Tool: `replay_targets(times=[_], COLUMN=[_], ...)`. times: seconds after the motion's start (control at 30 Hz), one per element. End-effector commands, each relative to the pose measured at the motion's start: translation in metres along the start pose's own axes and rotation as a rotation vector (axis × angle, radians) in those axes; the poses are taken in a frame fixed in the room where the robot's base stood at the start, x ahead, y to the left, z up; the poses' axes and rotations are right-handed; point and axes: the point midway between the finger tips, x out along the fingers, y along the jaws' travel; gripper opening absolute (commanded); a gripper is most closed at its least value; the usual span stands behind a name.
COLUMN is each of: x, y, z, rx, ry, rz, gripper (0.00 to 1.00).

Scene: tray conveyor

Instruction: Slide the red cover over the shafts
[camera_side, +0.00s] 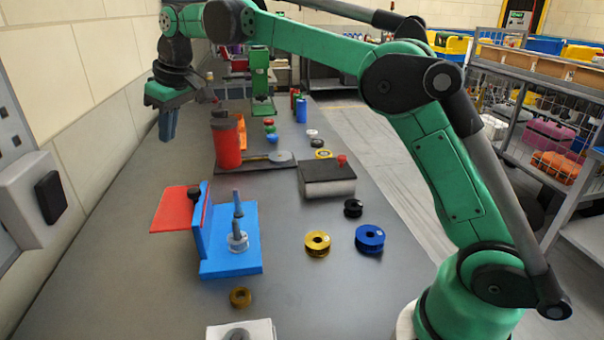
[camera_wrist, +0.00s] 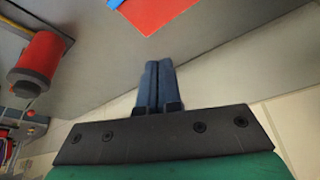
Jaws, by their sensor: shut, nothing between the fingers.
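The red cover (camera_side: 174,209) is a flat red plate to the left of the blue upright of a blue stand (camera_side: 231,266). A dark knob shows near the upright. The shafts (camera_side: 238,212) rise from the stand's base to the right of the upright, with a light grey disc low around them. In the wrist view the red cover (camera_wrist: 155,12) lies at the top edge, partly cut off. My gripper (camera_side: 168,138) is shut and empty, high at the upper left of the side view, beyond the cover and apart from it. Its closed fingers (camera_wrist: 157,68) point toward the cover in the wrist view.
A red cylinder (camera_side: 226,143) stands behind the stand; it also shows in the wrist view (camera_wrist: 42,58). A grey block (camera_side: 327,186), a yellow spool (camera_side: 317,244) and a blue spool (camera_side: 369,239) lie to the right. The wall runs along the left. Table front-left is clear.

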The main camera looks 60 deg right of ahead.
Motion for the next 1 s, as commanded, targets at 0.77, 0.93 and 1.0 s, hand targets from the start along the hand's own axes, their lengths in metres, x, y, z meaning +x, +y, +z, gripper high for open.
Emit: replay_targets(times=[0.77,0.93,1.0], x=[0.059,0.089,0.101], y=[0.000,0.000,0.000], z=[-0.001,-0.001,-0.001], rx=[-0.001,-0.001,-0.001], ry=[-0.001,0.000,0.000], rz=[-0.001,-0.001,-0.001], gripper=[0.00,0.00,0.00])
